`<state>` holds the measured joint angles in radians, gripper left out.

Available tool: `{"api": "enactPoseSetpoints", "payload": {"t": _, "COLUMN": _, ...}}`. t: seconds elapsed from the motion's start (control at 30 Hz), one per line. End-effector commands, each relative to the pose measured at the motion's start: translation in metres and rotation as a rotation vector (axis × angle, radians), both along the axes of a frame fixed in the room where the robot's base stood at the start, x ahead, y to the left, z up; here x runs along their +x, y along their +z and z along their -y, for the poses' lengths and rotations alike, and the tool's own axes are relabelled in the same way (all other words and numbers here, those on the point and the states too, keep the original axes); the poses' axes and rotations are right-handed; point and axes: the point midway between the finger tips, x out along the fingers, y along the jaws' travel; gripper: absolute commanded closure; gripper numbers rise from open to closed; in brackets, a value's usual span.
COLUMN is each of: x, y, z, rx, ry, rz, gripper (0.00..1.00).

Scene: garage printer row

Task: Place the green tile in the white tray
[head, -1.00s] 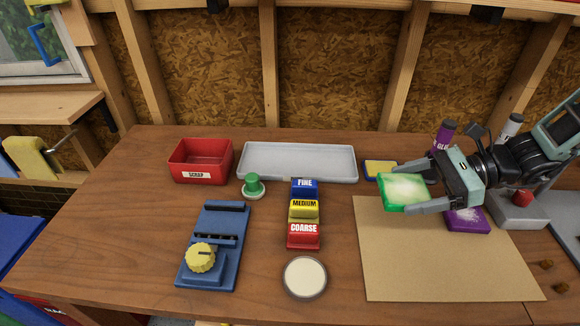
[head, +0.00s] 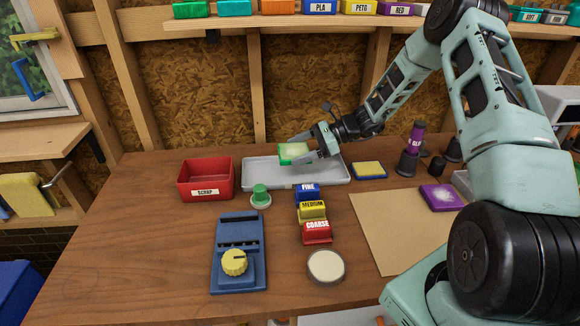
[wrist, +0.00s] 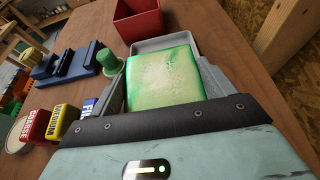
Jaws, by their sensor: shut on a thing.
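The green tile (head: 293,153) has a pale dusty patch on its top. My gripper (head: 304,152) is shut on it and holds it over the white tray (head: 262,180), apart from the tray floor as far as the head view shows. In the wrist view the tile (wrist: 162,78) lies between the two fingers, with the tray rim (wrist: 165,43) showing beyond it. Part of the tray is hidden behind the tile and gripper.
The red scrap bin (head: 205,193) stands left of the tray. A green-knobbed piece (head: 260,195) and the blue, yellow and red blocks (head: 312,210) stand in front. A yellow-topped sponge (head: 369,170) lies right of the tray.

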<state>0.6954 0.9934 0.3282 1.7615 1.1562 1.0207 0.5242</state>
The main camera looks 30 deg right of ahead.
Motion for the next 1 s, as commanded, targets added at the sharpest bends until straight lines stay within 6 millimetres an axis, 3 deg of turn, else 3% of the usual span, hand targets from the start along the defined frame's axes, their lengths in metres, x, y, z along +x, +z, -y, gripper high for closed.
{"api": "enactPoseSetpoints", "payload": {"t": 0.43, "x": 0.000, "y": -0.052, "z": -0.001, "rx": 0.001, "ry": 0.001, "rz": 0.000, "gripper": 0.43}}
{"api": "enactPoseSetpoints", "payload": {"t": 0.87, "x": 0.000, "y": -0.061, "z": -0.001, "rx": 0.000, "ry": 0.002, "rz": 0.002, "gripper": 0.43}}
{"api": "enactPoseSetpoints", "payload": {"t": 0.9, "x": 0.000, "y": -0.062, "z": -0.001, "rx": -0.001, "ry": 0.002, "rz": 0.001, "gripper": 0.16}}
{"api": "enactPoseSetpoints", "payload": {"t": 0.93, "x": 0.000, "y": -0.061, "z": -0.001, "rx": -0.001, "ry": 0.002, "rz": 0.001, "gripper": 0.09}}
{"api": "enactPoseSetpoints", "payload": {"t": 1.0, "x": 0.000, "y": -0.061, "z": -0.001, "rx": -0.001, "ry": 0.002, "rz": 0.001, "gripper": 0.09}}
